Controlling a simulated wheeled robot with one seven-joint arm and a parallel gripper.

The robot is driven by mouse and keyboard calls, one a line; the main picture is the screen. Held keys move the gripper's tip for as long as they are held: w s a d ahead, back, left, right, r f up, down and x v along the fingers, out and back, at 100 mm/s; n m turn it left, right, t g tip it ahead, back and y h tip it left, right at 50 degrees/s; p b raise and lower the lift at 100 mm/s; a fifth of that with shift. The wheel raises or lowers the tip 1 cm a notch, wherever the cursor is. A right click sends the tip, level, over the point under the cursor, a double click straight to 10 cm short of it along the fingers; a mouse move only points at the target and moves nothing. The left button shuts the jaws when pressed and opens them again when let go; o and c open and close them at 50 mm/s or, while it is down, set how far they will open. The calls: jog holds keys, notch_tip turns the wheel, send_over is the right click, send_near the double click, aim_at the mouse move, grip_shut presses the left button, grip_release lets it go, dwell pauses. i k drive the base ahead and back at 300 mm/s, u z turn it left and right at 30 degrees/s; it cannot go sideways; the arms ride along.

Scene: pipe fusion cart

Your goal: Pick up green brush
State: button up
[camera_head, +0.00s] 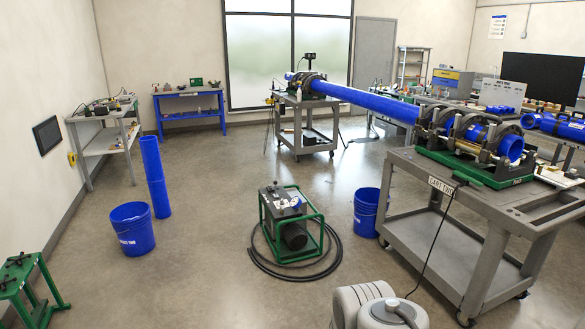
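I cannot make out a green brush in the head view; any brush among the small items on the benches and carts is too small to tell. My gripper is not in view. Only pale grey rounded parts, which look like my own arm, show at the bottom edge, right of the middle.
A grey cart (448,262) with a pipe fusion machine (470,147) stands at right. A long blue pipe (365,98) spans to a far cart (304,135). A green-framed pump (291,228) with a hose, blue buckets (132,230) (367,212) and an upright pipe (155,178) stand on the floor.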

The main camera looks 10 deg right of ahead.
aim_at(462, 178)
jog(key=z, duration=0.2)
jog(key=i, duration=2.6)
jog(key=z, duration=1.1)
jog(key=i, duration=2)
jog(key=z, duration=0.8)
jog(key=i, duration=0.35)
